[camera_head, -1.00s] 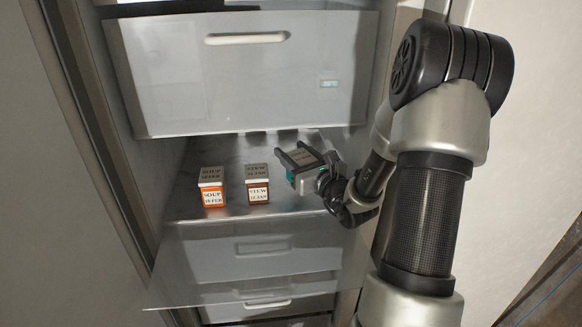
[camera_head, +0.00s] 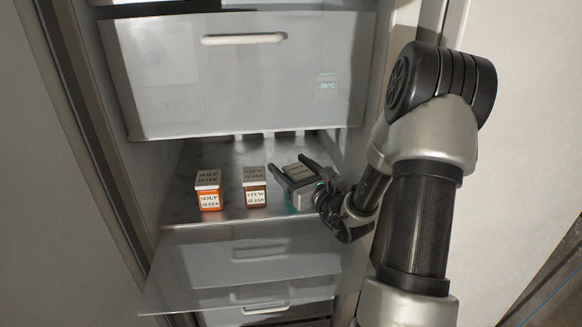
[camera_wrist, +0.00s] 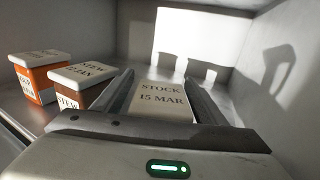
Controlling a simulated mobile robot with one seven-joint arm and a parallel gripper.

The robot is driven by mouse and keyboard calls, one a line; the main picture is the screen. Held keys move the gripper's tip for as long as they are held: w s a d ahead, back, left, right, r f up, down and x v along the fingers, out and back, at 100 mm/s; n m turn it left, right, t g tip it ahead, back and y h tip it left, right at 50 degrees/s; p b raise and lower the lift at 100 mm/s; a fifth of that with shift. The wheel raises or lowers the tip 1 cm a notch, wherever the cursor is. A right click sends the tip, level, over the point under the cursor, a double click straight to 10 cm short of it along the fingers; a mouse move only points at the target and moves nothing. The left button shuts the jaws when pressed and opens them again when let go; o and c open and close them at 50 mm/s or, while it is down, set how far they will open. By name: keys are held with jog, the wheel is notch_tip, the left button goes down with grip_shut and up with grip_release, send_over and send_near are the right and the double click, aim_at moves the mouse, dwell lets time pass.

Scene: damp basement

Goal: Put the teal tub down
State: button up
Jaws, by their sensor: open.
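The teal tub (camera_head: 291,201) is on the freezer shelf (camera_head: 228,215) at the right of the row, its teal side partly hidden by my gripper. Its lid (camera_wrist: 160,101) reads "STOCK 15 MAR" in the wrist view. My gripper (camera_head: 291,168) is open, with one finger on each side of the tub. In the wrist view my gripper (camera_wrist: 160,95) shows the same, and the tub's lower part is hidden. Whether the fingers touch its sides I cannot tell.
A brown stew tub (camera_head: 254,187) stands just left of my gripper, and an orange soup tub (camera_head: 208,190) farther left. A frosted drawer (camera_head: 240,75) hangs above. A clear flap (camera_head: 180,285) sticks out below. The shelf behind the tubs is clear.

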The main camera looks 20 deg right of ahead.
jog(key=shift+r, duration=0.25)
jog(key=s+d+p, duration=0.1)
jog(key=s, duration=1.1)
jog(key=shift+d, duration=0.2)
jog(key=shift+f, duration=0.15)
